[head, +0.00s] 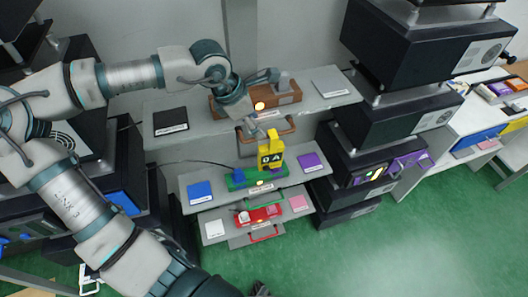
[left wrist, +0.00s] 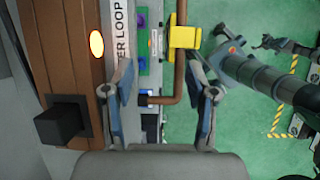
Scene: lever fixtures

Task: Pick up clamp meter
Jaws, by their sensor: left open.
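The yellow clamp meter (head: 271,152) stands upright in the middle of the stepped grey stand in the head view, its dark display facing me. In the left wrist view the yellow body (left wrist: 184,38) overlaps the copper-coloured bar handle (left wrist: 179,72); I cannot tell whether it clips around it. My left gripper (head: 256,127) is above and slightly left of the meter, by the brown lever block (head: 285,94). In the left wrist view its fingers (left wrist: 168,88) are spread with the handle between them in the picture; the meter lies beyond the tips. Nothing is held.
A green block (head: 240,180) lies below the meter, and a red lever fixture (head: 262,215) lower still. Blue (head: 200,192) and purple (head: 310,162) plates flank them. Dark equipment stacks (head: 385,120) stand at right. The green floor (head: 420,240) is open at lower right.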

